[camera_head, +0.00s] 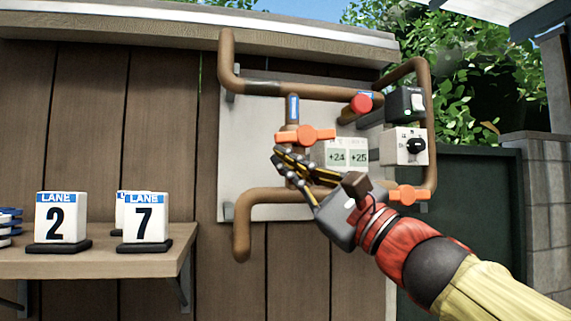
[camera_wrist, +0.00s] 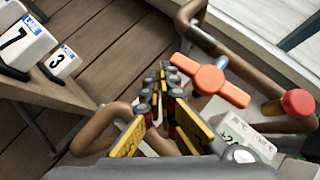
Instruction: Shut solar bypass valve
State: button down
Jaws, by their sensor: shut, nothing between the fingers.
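One orange valve handle (camera_head: 306,136) sits on the short vertical pipe with a blue label in the head view. It lies roughly level, across that pipe. The same handle shows in the wrist view (camera_wrist: 209,80), right of the fingertips. A second orange handle (camera_head: 408,194) sits low on the right pipe. The labels are too small to read, so I cannot tell which is the solar bypass valve. My gripper (camera_head: 279,158) is shut and empty, with its tips just below and left of the upper handle. In the wrist view my gripper (camera_wrist: 162,74) looks apart from the handle.
A red knob (camera_head: 361,103), a black switch box (camera_head: 405,104) and a white dial box (camera_head: 405,146) are right of the upper handle. Brown pipes (camera_head: 228,60) frame the panel. A shelf (camera_head: 110,262) with lane number blocks (camera_head: 62,217) stands at left.

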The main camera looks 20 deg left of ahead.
jog(key=s+d+f+b, duration=0.2)
jog(key=f, duration=0.3)
jog(key=s+d+f+b, duration=0.1)
jog(key=s+d+f, duration=0.1)
jog(key=f, duration=0.4)
jog(key=shift+s+d+b, duration=0.35)
jog(key=shift+s+d, duration=0.05)
jog(key=shift+s, duration=0.3)
